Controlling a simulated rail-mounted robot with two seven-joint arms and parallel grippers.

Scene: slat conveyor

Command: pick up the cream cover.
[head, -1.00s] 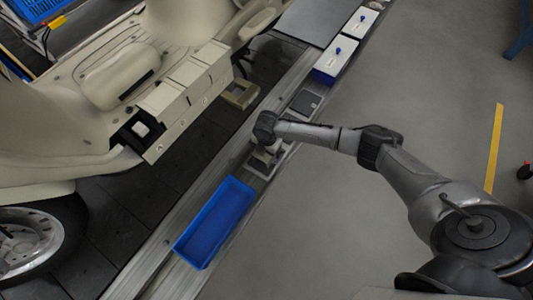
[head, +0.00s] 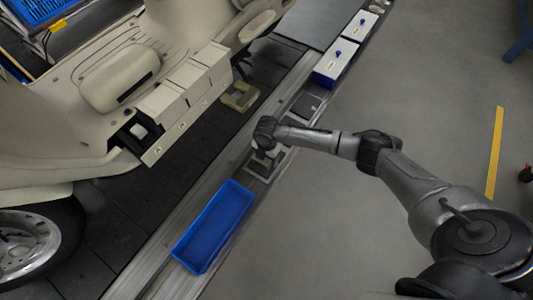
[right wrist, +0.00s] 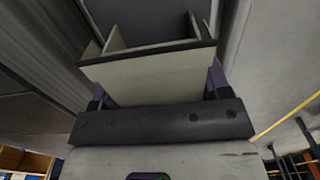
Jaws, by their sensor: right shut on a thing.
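The cream cover (right wrist: 160,82) fills the middle of the right wrist view, its flat cream face toward the camera and a dark grey surface behind its upper edge. The purple fingers of my right gripper (head: 264,153) are shut on its two sides. In the head view the wrist hides most of it; a small pale part shows below, over the conveyor. I cannot tell whether it touches the conveyor. My left gripper is not in view.
A blue bin (head: 207,259) stands on the slat conveyor (head: 153,265), nearer than the gripper. A dark grey pad (head: 307,105) and blue-white boxes (head: 337,60) lie farther along. A cream scooter (head: 115,75) with box-like parts stands left. The grey floor on the right is mostly clear.

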